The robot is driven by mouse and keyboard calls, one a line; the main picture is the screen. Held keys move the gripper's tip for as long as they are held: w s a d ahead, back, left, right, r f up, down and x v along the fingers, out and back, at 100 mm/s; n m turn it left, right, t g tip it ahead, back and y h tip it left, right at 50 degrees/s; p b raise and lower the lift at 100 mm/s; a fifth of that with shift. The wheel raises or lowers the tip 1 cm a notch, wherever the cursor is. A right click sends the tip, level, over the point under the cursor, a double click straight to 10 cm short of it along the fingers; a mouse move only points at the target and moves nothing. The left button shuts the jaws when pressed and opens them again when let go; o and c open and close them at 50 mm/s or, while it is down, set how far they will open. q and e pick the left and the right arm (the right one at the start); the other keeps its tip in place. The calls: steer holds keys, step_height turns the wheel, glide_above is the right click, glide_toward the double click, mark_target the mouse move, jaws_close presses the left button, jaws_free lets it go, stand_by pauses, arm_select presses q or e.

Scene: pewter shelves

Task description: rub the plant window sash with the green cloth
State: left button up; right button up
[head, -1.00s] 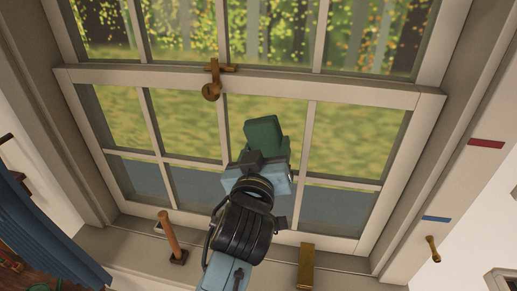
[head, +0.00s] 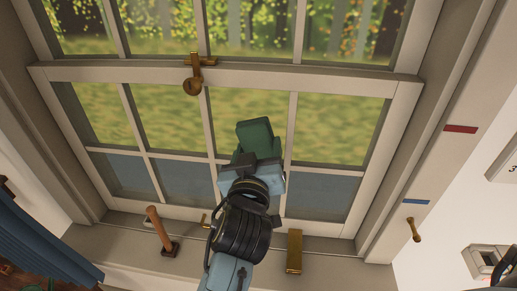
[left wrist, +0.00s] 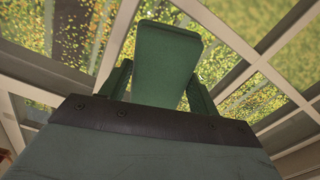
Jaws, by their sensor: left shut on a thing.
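The window's lower sash (head: 320,80) has a pale frame with thin bars and shows in the head view; its panes and bars also fill the left wrist view. A brass latch (head: 193,87) sits on its top rail. The green cloth (head: 255,133), a folded block-like pad, is held by my left gripper (head: 252,156) in front of the middle panes, below the top rail. In the left wrist view the cloth (left wrist: 165,60) stands up between the fingers. Whether it touches the window I cannot tell. My right gripper is not in view.
On the sill stand a wooden-handled tool (head: 160,230) at left and a brass block (head: 294,250) at right. A blue curtain (head: 45,245) hangs at lower left. Red (head: 460,129) and blue (head: 416,201) strips mark the right frame, near a brass hook (head: 413,229).

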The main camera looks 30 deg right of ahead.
mark_target(245, 138)
arm_select(q)
steer(key=shift+w+a+r+p, duration=0.1)
steer(key=shift+w+r+p, duration=0.2)
steer(key=shift+r, duration=0.35)
steer(key=shift+w+a+r+p, duration=0.15)
steer(key=shift+r+p, duration=0.1)
steer(key=shift+r, duration=0.35)
steer(key=shift+w+a+r+p, duration=0.1)
steer(key=shift+w+a+p, duration=0.35)
steer(key=shift+a+p, duration=0.2)
steer(key=shift+w+a+p, duration=0.4)
steer(key=shift+w+a, duration=0.2)
steer(key=shift+a, duration=0.3)
steer(key=shift+w+a+p, duration=0.75)
steer(key=shift+a+p, duration=0.15)
steer(key=shift+a, duration=0.2)
steer(key=shift+w+a+f, duration=0.15)
steer(key=shift+a+f, duration=0.05)
steer(key=shift+a, duration=0.1)
